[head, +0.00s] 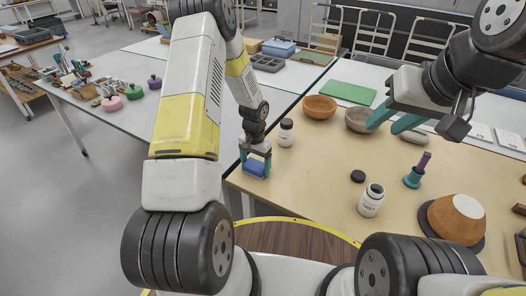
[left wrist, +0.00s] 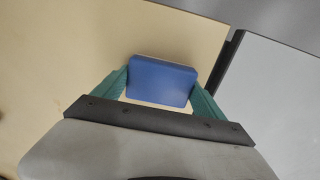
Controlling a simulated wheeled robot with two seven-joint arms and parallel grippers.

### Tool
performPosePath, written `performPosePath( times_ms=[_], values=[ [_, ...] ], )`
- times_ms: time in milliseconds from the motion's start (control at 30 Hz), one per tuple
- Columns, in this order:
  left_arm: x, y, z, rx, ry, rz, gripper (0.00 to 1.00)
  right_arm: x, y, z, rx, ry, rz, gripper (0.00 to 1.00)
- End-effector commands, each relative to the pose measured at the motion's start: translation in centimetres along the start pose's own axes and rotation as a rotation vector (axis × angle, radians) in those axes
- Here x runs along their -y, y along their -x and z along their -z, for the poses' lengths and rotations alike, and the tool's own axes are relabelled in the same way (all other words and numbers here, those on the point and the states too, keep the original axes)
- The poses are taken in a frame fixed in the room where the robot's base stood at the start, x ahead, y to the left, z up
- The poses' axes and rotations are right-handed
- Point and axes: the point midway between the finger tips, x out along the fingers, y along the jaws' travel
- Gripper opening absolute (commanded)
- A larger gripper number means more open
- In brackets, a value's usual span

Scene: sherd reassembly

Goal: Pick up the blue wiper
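The blue wiper (head: 256,167) is a small block with a pale edge, near the left corner of the tan table. My left gripper (head: 255,160) points down at it, with a teal finger on each side. In the left wrist view the wiper (left wrist: 161,82) fills the width between the fingertips (left wrist: 161,90). I cannot tell whether the fingers press on it or merely stand close, nor whether it rests on the table. My right gripper (head: 394,119) is over the far part of the table, its teal fingers apart and empty.
Around the tan table (head: 310,180) stand a jar (head: 286,133), a white bottle (head: 371,201), a black lid (head: 358,176), a teal-and-purple tool (head: 415,174), an orange bowl (head: 320,107), a grey bowl (head: 359,120) and an orange-and-white vessel (head: 455,217). The table's left edge is close to the wiper.

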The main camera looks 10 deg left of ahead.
Motion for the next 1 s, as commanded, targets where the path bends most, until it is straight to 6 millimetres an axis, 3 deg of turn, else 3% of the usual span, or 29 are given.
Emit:
performPosePath(
  times_ms=[33,167,467,733,1000],
  values=[
    [0.0,0.0,0.0,0.0,0.0,0.0,0.53,0.0,0.0,0.0,0.0,0.0,0.0,0.36],
    [0.0,0.0,0.0,0.0,0.0,0.0,0.34,0.0,0.0,0.0,0.0,0.0,0.0,0.36],
    [0.0,0.5,0.0,-0.001,0.0,0.0,0.34,0.0,0.0,0.0,0.0,0.0,0.0,0.36],
    [0.0,3.7,0.1,-0.004,0.0,0.001,0.34,0.0,0.0,0.0,0.0,0.0,0.0,0.36],
    [-1.9,4.2,-5.9,0.003,-0.002,0.0,0.34,0.0,0.0,0.0,0.0,0.0,0.0,0.36]
  ],
)
